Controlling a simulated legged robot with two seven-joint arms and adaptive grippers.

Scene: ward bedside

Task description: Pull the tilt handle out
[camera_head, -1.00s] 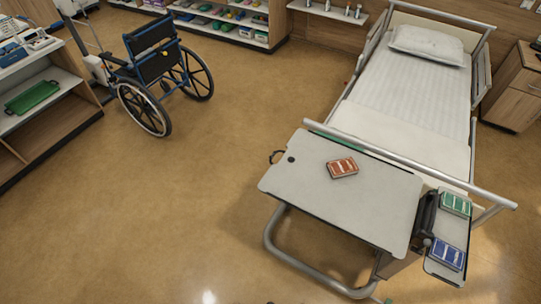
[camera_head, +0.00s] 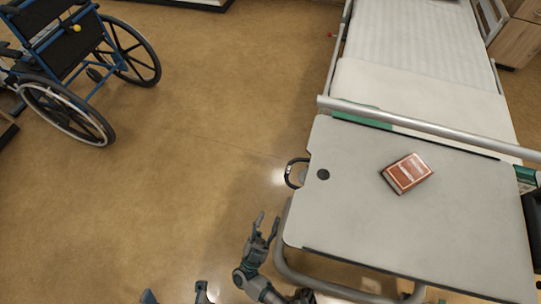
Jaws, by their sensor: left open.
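The tilt handle is a dark curved loop (camera_head: 291,173) at the left edge of the grey overbed tabletop (camera_head: 345,215). A round black disc (camera_head: 323,174) sits on the tabletop just right of it. My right gripper (camera_head: 267,223) is open and empty, pointing up the picture, below and left of the handle and apart from it. It is left of the tabletop edge. My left gripper (camera_head: 175,292) shows only by its spread fingertips at the bottom edge. It is open and empty, well away from the handle; the rest of it is out of frame.
A red-and-white box (camera_head: 407,173) lies on the tabletop. The bed's metal rail (camera_head: 430,128) runs behind the table. A grey tube frame (camera_head: 283,262) curves below the tabletop near my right gripper. A blue wheelchair (camera_head: 75,60) stands upper left. The floor between is clear.

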